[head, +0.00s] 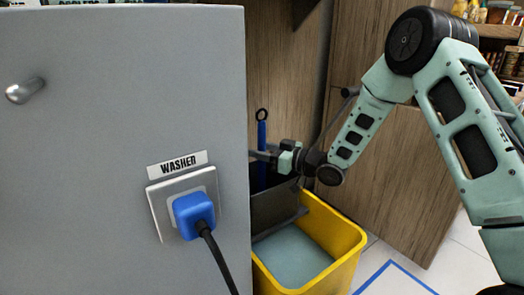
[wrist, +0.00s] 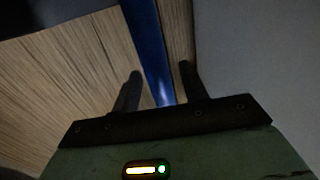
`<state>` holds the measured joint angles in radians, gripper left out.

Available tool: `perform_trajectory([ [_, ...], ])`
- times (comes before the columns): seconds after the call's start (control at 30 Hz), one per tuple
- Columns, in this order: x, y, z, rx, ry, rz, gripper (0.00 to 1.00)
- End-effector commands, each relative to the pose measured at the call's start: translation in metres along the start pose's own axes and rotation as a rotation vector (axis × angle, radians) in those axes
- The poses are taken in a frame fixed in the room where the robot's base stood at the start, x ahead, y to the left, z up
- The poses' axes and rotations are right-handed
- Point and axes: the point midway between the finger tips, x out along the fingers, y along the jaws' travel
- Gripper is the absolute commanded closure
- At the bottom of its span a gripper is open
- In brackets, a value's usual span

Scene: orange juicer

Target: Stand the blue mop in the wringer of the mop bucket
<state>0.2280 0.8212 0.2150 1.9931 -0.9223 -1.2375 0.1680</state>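The blue mop (head: 262,150) stands roughly upright just right of the grey panel, its handle ending in a dark ring. Its lower end is hidden behind or inside the dark wringer (head: 277,208); I cannot tell which. The yellow mop bucket (head: 345,250) holds pale water in front of the wringer. My gripper (head: 268,157) is at the upper part of the handle. In the wrist view the blue handle (wrist: 145,40) runs between the two fingers of my gripper (wrist: 160,78), with a gap visible on each side.
A large grey panel (head: 120,50) with a "WASHER" label and blue plug (head: 193,213) fills the left, close beside the mop. Wooden cabinet panels (head: 400,185) stand behind and right. Tiled floor with a blue taped outline (head: 390,270) is clear at lower right.

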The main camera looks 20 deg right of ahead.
Motion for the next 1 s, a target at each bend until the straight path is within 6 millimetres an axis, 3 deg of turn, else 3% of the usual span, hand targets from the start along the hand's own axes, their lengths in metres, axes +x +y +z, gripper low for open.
perform_trajectory([
  [0.27, -0.007, 0.001, -0.005, 0.002, -0.003, 0.002, 0.56],
  [0.7, -0.093, 0.001, -0.007, 0.003, -0.003, 0.004, 0.56],
  [1.0, -0.119, 0.000, -0.004, 0.001, 0.000, 0.000, 0.56],
])
